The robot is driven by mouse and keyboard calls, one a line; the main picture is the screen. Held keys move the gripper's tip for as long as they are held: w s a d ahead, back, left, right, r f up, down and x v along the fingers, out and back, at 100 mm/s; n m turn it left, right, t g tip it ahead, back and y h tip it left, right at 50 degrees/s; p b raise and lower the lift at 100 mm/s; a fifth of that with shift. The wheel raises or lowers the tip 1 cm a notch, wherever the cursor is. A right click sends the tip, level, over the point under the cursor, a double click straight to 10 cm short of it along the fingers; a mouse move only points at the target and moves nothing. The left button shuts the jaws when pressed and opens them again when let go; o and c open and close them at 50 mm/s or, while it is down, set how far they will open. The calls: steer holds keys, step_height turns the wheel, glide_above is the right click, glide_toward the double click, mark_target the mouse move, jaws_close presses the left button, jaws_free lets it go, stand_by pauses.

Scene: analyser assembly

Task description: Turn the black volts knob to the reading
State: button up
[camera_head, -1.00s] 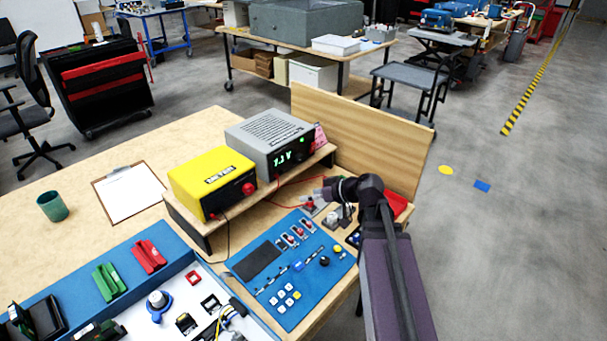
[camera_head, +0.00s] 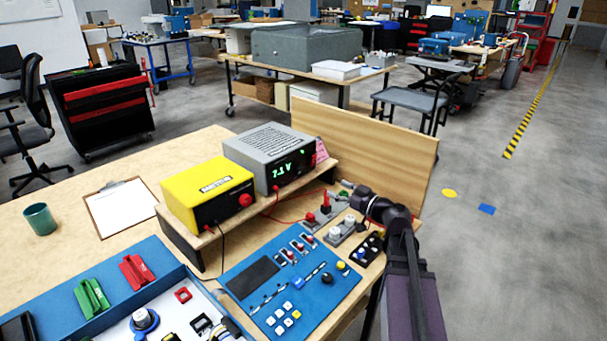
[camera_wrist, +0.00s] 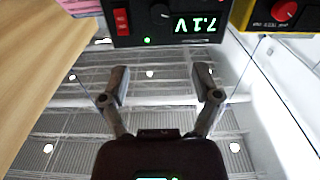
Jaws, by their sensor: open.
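The grey power supply (camera_head: 270,143) stands on the wooden shelf, its green display (camera_head: 281,170) reading 7.1 V. In the wrist view its black front appears upside down at the top, with the display (camera_wrist: 196,25) and a small black knob (camera_wrist: 160,12) beside it. I cannot make out the knob's lettering, and the knob is not clear in the head view. My gripper (camera_wrist: 162,72) is open and empty, its two fingers apart below the panel in the wrist view and not touching the knob. In the head view my wrist is right of the supply.
A yellow meter (camera_head: 209,190) with a red knob stands left of the supply. A wooden board (camera_head: 365,150) rises behind. Red and black leads run below the shelf, near the blue control panel (camera_head: 262,305) and small switch blocks (camera_head: 346,230).

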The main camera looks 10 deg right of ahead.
mark_target(302, 171)
steer(key=shift+w, duration=0.1)
steer(key=x, duration=1.3)
steer(key=shift+w+a, duration=0.25)
steer(key=shift+a, duration=0.05)
jaws_close()
